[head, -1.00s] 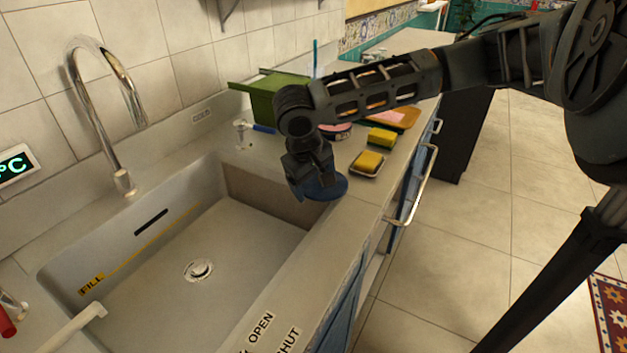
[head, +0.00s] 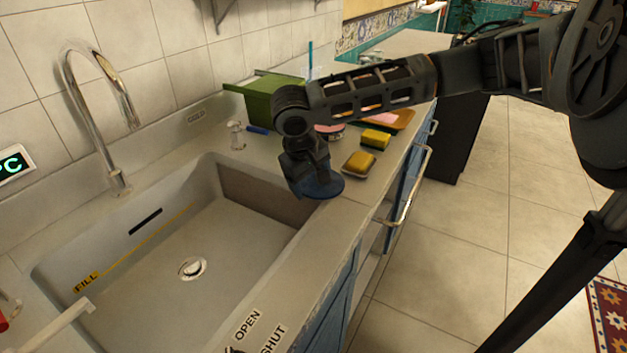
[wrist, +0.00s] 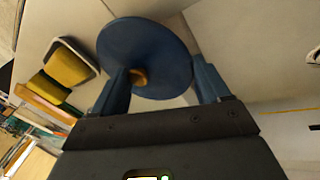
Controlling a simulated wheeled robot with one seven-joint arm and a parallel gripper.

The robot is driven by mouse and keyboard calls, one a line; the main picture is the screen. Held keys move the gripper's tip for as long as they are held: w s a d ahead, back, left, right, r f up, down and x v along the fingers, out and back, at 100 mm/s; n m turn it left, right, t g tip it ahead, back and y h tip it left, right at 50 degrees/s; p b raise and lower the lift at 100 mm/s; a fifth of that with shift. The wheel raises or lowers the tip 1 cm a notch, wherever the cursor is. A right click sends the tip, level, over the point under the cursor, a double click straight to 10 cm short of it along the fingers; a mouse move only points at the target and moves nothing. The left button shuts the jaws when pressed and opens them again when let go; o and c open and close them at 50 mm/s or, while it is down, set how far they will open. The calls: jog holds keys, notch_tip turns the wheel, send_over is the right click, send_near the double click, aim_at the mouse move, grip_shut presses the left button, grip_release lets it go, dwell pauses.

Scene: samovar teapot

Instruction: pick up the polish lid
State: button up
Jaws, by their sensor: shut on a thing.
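The polish lid is a blue disc (head: 324,187) under my gripper (head: 312,193) at the sink's far right corner in the head view. In the wrist view the lid (wrist: 163,50) shows its broad blue face and a small brass-coloured knob (wrist: 138,77). My gripper (wrist: 162,80) is shut on the lid, with one blue finger by the knob and the other by the rim. The fingertips are partly hidden in the head view. I cannot tell whether the lid touches the counter.
The sink (head: 150,290) lies at left, with a tap (head: 95,110) behind it. A yellow sponge on a dish (head: 359,163), another sponge (head: 376,139), an orange tray (head: 400,119) and a green box (head: 262,100) stand beyond the gripper.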

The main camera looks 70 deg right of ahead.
jog(key=o, duration=1)
jog(key=shift+v, duration=3.85)
